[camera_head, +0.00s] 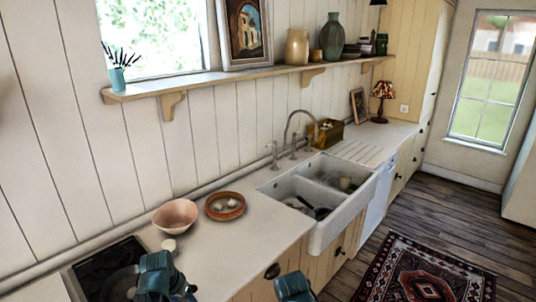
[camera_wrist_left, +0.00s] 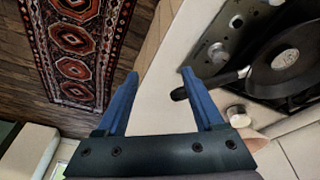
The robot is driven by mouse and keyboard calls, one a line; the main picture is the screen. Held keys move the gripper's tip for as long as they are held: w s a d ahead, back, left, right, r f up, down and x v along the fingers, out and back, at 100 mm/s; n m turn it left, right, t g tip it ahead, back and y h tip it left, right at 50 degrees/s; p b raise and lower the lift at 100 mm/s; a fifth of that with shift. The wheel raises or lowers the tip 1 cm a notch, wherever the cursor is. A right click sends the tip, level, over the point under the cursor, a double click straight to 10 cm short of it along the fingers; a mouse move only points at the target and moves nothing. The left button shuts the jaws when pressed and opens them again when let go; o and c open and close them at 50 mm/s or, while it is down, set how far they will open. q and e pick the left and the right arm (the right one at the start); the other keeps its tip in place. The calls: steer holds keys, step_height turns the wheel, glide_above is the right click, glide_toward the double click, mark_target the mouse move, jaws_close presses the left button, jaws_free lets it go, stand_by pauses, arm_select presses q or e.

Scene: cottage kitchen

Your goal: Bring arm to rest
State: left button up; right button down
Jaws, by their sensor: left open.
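My left gripper (camera_head: 163,290) is at the bottom of the head view, over the counter beside the hob. A blue-grey part of my right arm (camera_head: 295,288) shows at the bottom edge of the head view, in front of the cabinets. Its fingers cannot be made out.
A dark pan (camera_wrist_left: 300,60) sits on the hob (camera_head: 88,272). Behind are a pink bowl (camera_head: 175,217), an orange dish (camera_head: 225,206) with pale items, and a small white cup (camera_head: 169,245). A double sink (camera_head: 330,222) lies further right. A patterned rug (camera_head: 425,275) covers open floor.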

arm_select(q)
steer(key=s+d+f+g+b, duration=0.1)
steer(key=s+d+f, duration=0.1)
steer(key=d, duration=0.4)
steer(key=s+d+f+m+g+y+b, duration=0.1)
steer(key=s+d+f+b, duration=0.1)
steer(key=s+d, duration=0.3)
steer(key=s+d+f+g+y+b, duration=0.1)
steer(key=s+d+f, duration=0.1)
steer(key=d, duration=0.7)
steer(key=shift+s+d+m, duration=0.15)
steer(key=shift+s+m, duration=0.25)
steer(key=shift+s, duration=0.45)
